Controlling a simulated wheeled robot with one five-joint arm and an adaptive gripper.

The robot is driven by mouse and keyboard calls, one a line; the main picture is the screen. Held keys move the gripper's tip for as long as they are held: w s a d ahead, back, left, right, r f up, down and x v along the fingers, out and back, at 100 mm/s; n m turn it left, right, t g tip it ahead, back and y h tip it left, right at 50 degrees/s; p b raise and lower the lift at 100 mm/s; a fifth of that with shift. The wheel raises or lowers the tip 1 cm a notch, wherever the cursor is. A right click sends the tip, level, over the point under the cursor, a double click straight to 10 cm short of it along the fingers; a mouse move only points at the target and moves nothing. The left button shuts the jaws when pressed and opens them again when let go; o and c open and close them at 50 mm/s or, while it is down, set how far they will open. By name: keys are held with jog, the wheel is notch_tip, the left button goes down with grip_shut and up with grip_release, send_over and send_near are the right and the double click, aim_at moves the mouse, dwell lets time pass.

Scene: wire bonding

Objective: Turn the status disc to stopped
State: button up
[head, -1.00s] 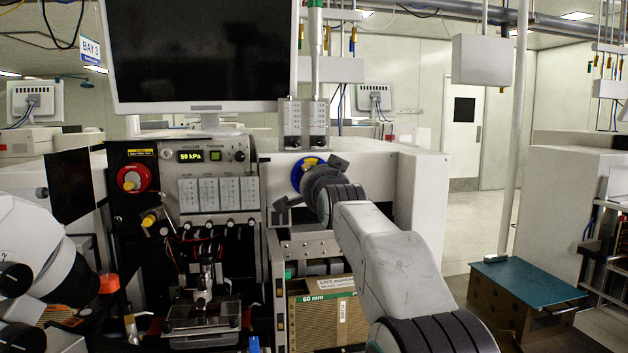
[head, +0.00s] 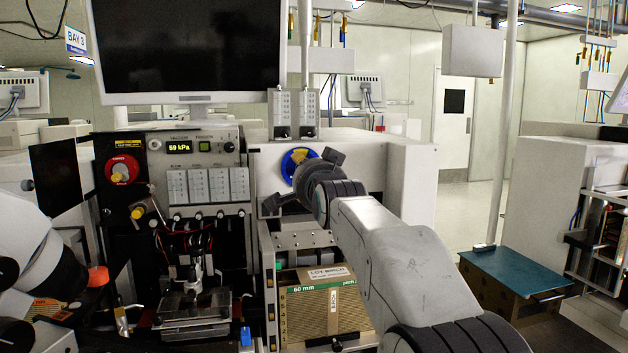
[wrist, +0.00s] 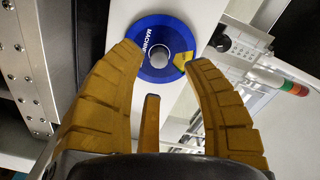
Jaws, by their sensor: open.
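The status disc (head: 296,160) is a blue round plate with a yellow patch, on the front of the pale machine housing. In the wrist view the disc (wrist: 154,50) shows a grey centre knob, the lettering "MACHIN…" and a yellow window at its lower right. My gripper (head: 305,180) is in front of the disc, covering its lower right in the head view. I cannot tell whether a fingertip touches the disc.
A large dark monitor (head: 187,45) stands above to the left. A red knob (head: 122,170) and a vacuum gauge panel (head: 205,150) are left of the disc. A cardboard box (head: 325,308) sits in the bay below. A teal-topped box (head: 515,270) stands on the floor at right.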

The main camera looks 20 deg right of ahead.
jog(key=v, duration=0.7)
jog(key=shift+s, duration=0.4)
jog(key=shift+a, duration=0.15)
